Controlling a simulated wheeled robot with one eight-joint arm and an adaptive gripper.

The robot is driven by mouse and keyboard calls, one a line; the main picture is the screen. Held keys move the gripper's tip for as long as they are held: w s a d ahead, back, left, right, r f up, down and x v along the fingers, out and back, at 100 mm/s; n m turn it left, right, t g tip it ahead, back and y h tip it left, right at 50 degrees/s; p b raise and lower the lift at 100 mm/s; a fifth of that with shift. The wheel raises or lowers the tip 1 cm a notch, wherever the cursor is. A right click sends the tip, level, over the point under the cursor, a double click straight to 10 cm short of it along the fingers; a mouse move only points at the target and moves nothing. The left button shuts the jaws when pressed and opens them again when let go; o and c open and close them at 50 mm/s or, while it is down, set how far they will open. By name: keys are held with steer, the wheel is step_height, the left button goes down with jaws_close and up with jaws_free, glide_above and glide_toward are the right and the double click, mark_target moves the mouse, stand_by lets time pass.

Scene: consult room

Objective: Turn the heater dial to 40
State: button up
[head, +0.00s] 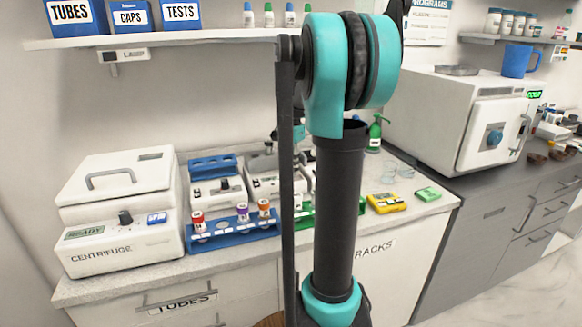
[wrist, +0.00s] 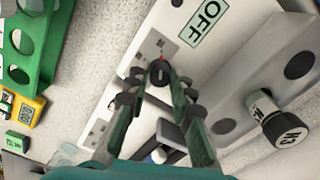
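The heater dial (wrist: 160,76) is a small black knob with an orange-red mark. It is on the pale front of a white heater (wrist: 235,22) whose display reads OFF. In the wrist view my gripper (wrist: 161,72) has its fingertips on both sides of the dial, with no clear gap between them and the knob. The scale around the dial is too small to read. In the head view my arm hides the gripper and the dial.
A grey block with dark holes and a labelled, black-capped tube (wrist: 284,128) lies close right of my gripper. A green rack (wrist: 38,50) and a yellow timer (wrist: 24,100) are at left. A centrifuge (head: 115,205) and a blue tube rack (head: 236,231) share the counter.

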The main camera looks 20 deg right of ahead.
jaws_close()
steer(key=n, duration=0.5)
steer(key=shift+n, duration=0.4)
steer(key=n, duration=0.5)
steer(key=shift+n, duration=0.4)
steer(key=o, duration=0.9)
jaws_free()
steer(key=shift+c, duration=0.2)
